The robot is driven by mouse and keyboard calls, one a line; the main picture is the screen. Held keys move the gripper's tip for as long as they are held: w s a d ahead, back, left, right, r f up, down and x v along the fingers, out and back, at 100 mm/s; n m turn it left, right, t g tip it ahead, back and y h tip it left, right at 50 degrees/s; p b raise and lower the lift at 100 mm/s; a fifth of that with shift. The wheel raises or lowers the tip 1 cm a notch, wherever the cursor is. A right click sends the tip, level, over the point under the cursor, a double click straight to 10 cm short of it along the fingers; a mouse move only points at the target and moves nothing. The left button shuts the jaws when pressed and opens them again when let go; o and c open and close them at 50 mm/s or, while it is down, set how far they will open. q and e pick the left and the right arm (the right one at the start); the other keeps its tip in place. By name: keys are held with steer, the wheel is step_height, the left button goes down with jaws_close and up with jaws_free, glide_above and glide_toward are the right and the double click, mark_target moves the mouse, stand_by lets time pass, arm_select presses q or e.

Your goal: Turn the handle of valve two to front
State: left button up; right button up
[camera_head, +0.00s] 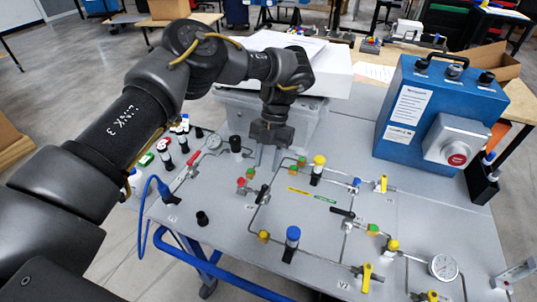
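The panel (225,232) lies flat on the table, with valves and thin pipes on it. A label that seems to read V2 (343,285) is near the front edge, with a yellow valve handle (367,275) just right of it. A black valve handle (262,194) sits at the panel's middle left, and another black handle (343,212) is right of centre. I cannot tell for sure which handle belongs to valve two. My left gripper (268,160) points down above the back of the panel, behind the first black handle. Its fingers are apart with nothing visible between them. My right gripper is out of view.
Upright fittings with blue (292,236) and yellow (319,161) caps stand on the panel. A red handle (193,158) and a gauge (443,266) are also there. A blue box with a red button (405,140) stands at back right.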

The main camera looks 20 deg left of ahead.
arm_select(q)
steer(key=v, duration=0.2)
steer(key=shift+w+r, duration=0.15)
steer(key=shift+r, duration=0.1)
stand_by(0.3)
